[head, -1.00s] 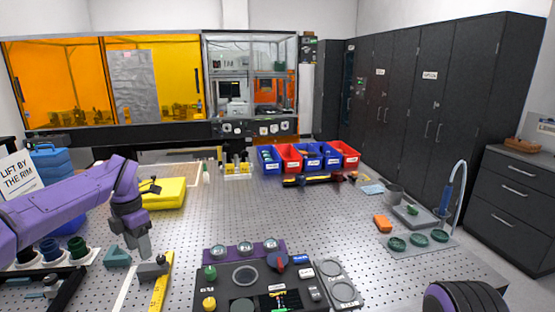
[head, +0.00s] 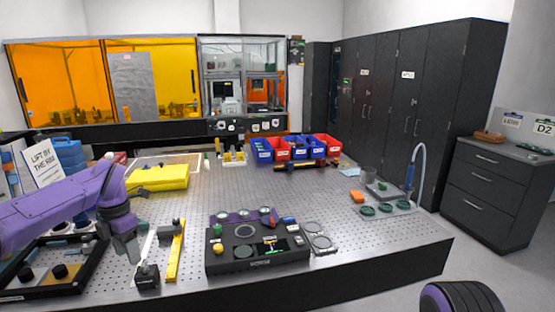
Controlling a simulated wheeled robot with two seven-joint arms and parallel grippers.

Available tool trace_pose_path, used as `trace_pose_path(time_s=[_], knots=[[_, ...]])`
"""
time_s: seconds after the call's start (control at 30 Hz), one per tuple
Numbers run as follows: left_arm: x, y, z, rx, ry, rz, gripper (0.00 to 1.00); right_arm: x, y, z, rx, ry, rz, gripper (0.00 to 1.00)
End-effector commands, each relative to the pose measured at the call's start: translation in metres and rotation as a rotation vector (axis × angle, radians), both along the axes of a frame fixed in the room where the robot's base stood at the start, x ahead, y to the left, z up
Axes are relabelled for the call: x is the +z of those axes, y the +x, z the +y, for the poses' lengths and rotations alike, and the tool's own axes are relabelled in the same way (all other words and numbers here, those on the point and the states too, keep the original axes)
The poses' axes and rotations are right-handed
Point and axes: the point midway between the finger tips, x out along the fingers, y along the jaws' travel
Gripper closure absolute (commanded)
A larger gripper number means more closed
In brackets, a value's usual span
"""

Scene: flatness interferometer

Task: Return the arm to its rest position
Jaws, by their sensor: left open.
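My left arm, purple, comes in from the left in the head view. Its grey gripper (head: 128,252) points down over the left part of the perforated table (head: 345,235). The gripper is open, and I see nothing between its fingers. It hangs between a black-framed tray (head: 88,275) and a small dark block (head: 147,276); the height above the table is hard to tell. My right gripper is out of view.
A black control box (head: 258,262) sits near the table's front edge. A yellow bar (head: 175,255) lies left of it. A yellow case (head: 158,178) and red and blue bins (head: 326,147) stand farther back.

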Motion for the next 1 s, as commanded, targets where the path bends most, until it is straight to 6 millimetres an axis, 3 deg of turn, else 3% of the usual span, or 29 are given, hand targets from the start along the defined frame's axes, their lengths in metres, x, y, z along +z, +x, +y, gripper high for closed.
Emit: trace_pose_path(time_s=[0.03, 0.37, 0.47, 0.67, 0.77, 0.87, 0.97, 1.0], knots=[[0.000, 0.000, 0.001, 0.001, 0.000, 0.000, 0.45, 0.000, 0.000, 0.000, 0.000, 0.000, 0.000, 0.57], [-0.065, -0.009, -0.008, -0.106, 0.248, 0.068, 0.45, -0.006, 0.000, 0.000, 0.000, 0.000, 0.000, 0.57], [-0.093, -0.015, -0.011, -0.166, 0.357, 0.090, 0.45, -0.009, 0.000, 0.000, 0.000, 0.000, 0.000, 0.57], [-0.169, -0.038, -0.016, -0.398, 0.644, 0.127, 0.45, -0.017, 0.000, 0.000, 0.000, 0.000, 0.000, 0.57], [-0.219, -0.060, -0.023, -0.598, 0.797, 0.129, 0.45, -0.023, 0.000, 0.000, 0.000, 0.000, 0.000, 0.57], [-0.279, -0.097, -0.036, -0.896, 0.918, 0.115, 0.45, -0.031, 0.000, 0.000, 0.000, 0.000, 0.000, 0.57], [-0.342, -0.160, -0.052, -1.267, 0.934, 0.090, 0.45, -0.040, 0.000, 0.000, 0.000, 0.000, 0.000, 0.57], [-0.361, -0.189, -0.057, -1.405, 0.904, 0.083, 0.45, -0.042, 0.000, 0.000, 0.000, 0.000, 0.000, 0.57]])
